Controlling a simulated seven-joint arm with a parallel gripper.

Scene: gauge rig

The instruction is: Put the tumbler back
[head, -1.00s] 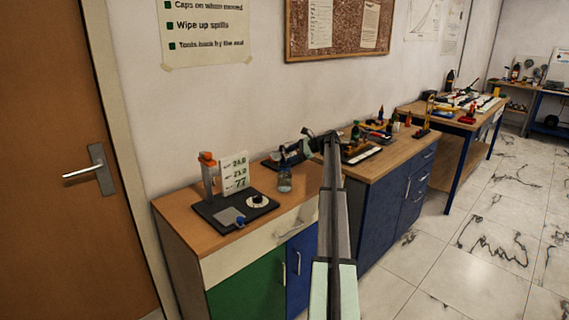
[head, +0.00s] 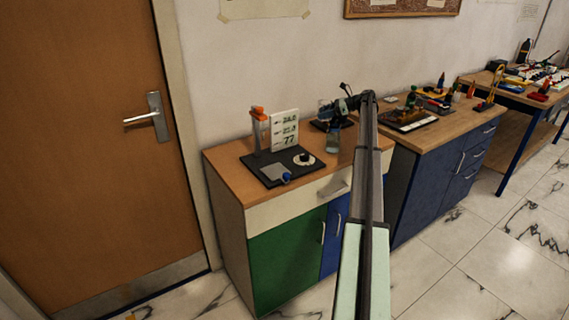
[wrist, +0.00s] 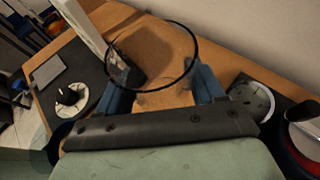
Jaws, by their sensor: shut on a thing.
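The tumbler (head: 333,141) is a clear glass, upright, over the wooden worktop just right of the gauge rig. In the wrist view its dark round rim shows, and the tumbler (wrist: 153,52) stands between my blue fingers. My gripper (wrist: 163,87) is shut on it. In the head view my gripper (head: 331,117) is small and dark at its upper part. I cannot tell whether the tumbler's base touches the worktop. A dark mat (head: 320,125) lies behind the gripper, partly hidden; in the wrist view a pale round disc (wrist: 250,101) lies on the right.
The gauge rig's black base (head: 262,174) carries an orange-capped bottle (head: 260,131), a white reading card (head: 285,131), a dial (head: 304,159) and a grey pad (head: 273,172). A red and dark object (wrist: 298,150) is close at the wrist view's right. Bare wood (head: 225,164) shows left.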

